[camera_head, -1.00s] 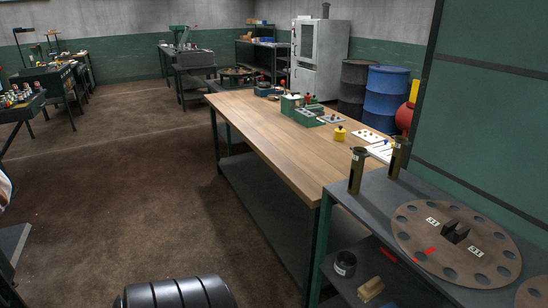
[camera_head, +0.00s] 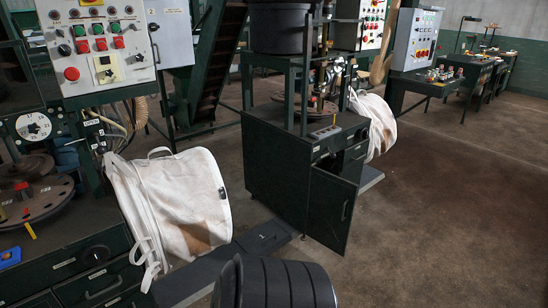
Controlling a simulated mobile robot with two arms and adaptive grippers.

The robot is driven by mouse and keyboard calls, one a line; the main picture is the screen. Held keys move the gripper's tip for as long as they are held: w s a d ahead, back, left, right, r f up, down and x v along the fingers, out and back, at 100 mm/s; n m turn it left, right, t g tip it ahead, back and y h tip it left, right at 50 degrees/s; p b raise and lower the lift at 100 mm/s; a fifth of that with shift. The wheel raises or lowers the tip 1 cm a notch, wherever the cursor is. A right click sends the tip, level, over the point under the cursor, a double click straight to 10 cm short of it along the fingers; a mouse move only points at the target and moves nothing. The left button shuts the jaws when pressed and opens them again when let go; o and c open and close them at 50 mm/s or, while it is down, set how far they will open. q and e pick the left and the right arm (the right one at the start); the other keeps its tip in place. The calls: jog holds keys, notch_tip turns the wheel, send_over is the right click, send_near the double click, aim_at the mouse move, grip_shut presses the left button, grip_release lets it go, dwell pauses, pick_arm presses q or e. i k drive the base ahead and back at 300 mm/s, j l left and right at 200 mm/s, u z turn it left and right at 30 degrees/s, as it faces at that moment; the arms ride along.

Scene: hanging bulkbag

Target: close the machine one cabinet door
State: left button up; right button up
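A dark green machine cabinet (camera_head: 275,170) stands in the middle of the view. Its door (camera_head: 331,210) is at the front right corner, with a handle (camera_head: 345,209) near its right edge. The door appears to stand out from the cabinet, at least partly open. The inside of the cabinet is hidden. No marking on this cabinet lets me tell its machine number. Neither of my grippers is in view.
Another white bag (camera_head: 375,125) hangs behind the cabinet. A dark floor plate (camera_head: 263,238) marked 1 lies before the cabinet. The brown floor (camera_head: 450,210) at right is clear.

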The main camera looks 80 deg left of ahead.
aim_at(332, 198)
jog(key=u, duration=2.25)
jog(key=i+j, duration=0.15)
jog(key=i, duration=0.6)
jog(key=i+j, duration=0.15)
jog(key=i, duration=0.55)
jog(key=i+j, duration=0.15)
jog(key=i, duration=0.6)
